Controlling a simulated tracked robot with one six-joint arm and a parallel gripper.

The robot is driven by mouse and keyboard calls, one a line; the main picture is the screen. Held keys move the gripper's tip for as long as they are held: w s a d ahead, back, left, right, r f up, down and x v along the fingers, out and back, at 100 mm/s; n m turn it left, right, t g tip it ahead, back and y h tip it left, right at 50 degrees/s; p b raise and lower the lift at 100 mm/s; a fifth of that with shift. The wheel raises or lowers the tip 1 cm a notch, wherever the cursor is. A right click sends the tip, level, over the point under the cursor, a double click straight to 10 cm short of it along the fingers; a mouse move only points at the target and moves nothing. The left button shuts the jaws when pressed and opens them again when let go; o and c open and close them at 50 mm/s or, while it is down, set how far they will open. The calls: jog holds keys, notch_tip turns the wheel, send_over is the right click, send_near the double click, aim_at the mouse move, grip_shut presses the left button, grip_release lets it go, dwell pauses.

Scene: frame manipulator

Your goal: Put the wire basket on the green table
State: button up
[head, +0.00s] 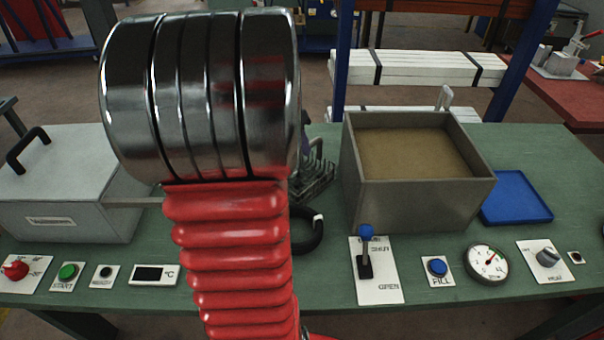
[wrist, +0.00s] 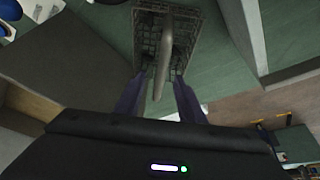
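The wire basket (head: 318,182) is dark and sits at the green table (head: 400,300), between the grey lidded box and the open tank. My arm hides its left part in the head view; I cannot tell whether its bottom touches the tabletop. In the wrist view, the basket (wrist: 148,32) lies beyond my fingers, with its pale grey handle (wrist: 164,62) reaching back toward me. My gripper (wrist: 160,78) has its two purple fingers apart, one on each side of the handle, with gaps visible. In the head view, my gripper is mostly hidden behind my arm.
The open tank (head: 360,195) with brownish contents stands right of the basket. A grey lidded box (head: 60,215) stands left. A blue tray (head: 515,198) lies right of the tank. A lever (head: 365,255), buttons and a gauge (head: 487,264) line the front edge.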

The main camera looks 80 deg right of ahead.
aim_at(318, 141)
jog(key=x, duration=0.3)
jog(key=shift+s+d+f, duration=0.1)
jog(key=shift+d+f, duration=0.15)
jog(key=shift+f, duration=0.05)
jog(key=shift+s+d+f, duration=0.1)
jog(key=shift+d+f, duration=0.15)
jog(key=shift+f, duration=0.35)
jog(key=shift+f, duration=0.25)
jog(key=shift+c, duration=0.5)
grip_shut()
dwell(1.2)
